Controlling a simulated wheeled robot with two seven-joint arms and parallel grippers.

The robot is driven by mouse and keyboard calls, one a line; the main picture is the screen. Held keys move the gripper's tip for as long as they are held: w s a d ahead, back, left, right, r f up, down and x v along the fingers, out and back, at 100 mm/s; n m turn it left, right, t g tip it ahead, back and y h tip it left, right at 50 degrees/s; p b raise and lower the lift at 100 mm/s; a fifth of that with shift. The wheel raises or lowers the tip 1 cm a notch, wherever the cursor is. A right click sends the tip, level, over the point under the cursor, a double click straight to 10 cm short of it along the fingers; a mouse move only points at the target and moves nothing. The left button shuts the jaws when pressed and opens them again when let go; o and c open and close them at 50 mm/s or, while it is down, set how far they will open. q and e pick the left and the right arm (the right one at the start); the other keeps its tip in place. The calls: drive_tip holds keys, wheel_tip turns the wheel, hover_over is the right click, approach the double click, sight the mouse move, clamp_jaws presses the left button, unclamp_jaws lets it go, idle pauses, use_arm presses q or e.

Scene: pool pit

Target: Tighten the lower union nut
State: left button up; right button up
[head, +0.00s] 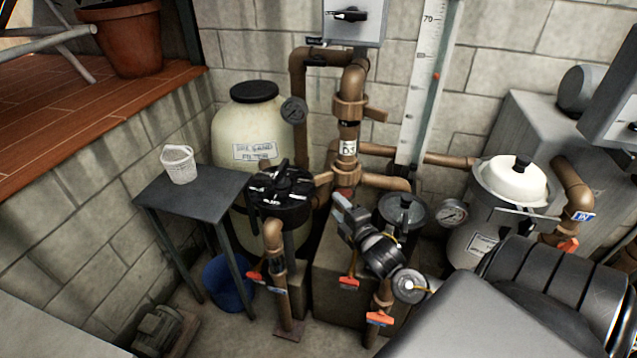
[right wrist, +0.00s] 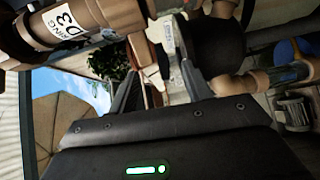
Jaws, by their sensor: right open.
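The brown vertical pipe with the D3 label (head: 348,148) stands mid-picture in the head view. An upper union nut (head: 348,108) with a side lug sits above the label. The lower union nut (head: 344,192) is low on this pipe, mostly hidden behind my right gripper (head: 343,207). In the right wrist view, the labelled pipe (right wrist: 68,28) lies at the upper left. My right gripper (right wrist: 160,88) is open there. A brown lug (right wrist: 148,62) shows between its fingers, apparently the lower nut's; I cannot tell whether they touch. My left gripper is out of view.
A grey table (head: 190,200) holds a white basket (head: 178,164). A pump pot (head: 402,212) and pressure gauge (head: 452,212) stand close right. Orange-handled valves are below.

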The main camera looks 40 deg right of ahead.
sight(320, 182)
drive_tip(key=shift+n+t, duration=0.3)
drive_tip(key=shift+t, duration=0.1)
drive_tip(key=w+r, duration=0.1)
drive_tip(key=w, duration=0.2)
drive_tip(key=w+d+p, duration=0.1)
drive_tip(key=w, duration=0.3)
drive_tip(key=w+r+p, duration=0.1)
drive_tip(key=w, duration=0.2)
drive_tip(key=shift+w+d+r, duration=0.25)
drive_tip(key=shift+w+r, duration=0.05)
drive_tip(key=shift+w, duration=0.05)
clamp_jaws()
